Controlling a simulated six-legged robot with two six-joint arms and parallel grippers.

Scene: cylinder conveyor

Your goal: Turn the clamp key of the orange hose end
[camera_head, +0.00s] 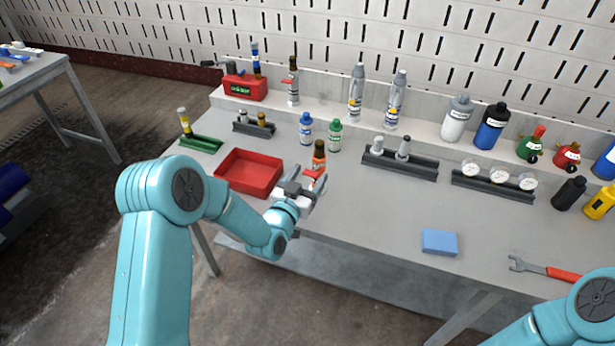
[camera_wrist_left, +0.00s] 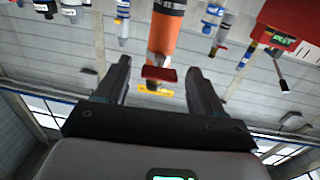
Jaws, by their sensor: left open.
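The orange hose end (camera_head: 319,159) stands near the left middle of the workbench, with a dark top and a red clamp key (camera_head: 311,174) on its near side. In the left wrist view the orange hose end (camera_wrist_left: 166,34) comes down from the top edge, and the red key (camera_wrist_left: 159,73) is a short flat bar across it. My left gripper (camera_head: 306,186) is in front of the hose end. Its fingers (camera_wrist_left: 158,80) are open, one on each side of the key, with gaps visible in the picture. Whether either finger touches is not shown. My right gripper is out of view.
A red tray (camera_head: 232,176) lies left of the gripper. Blue (camera_head: 306,130) and green (camera_head: 335,137) bottles stand close behind the hose end. A dark rack (camera_head: 400,168) is to the right. The bench front around the blue block (camera_head: 439,242) is mostly clear.

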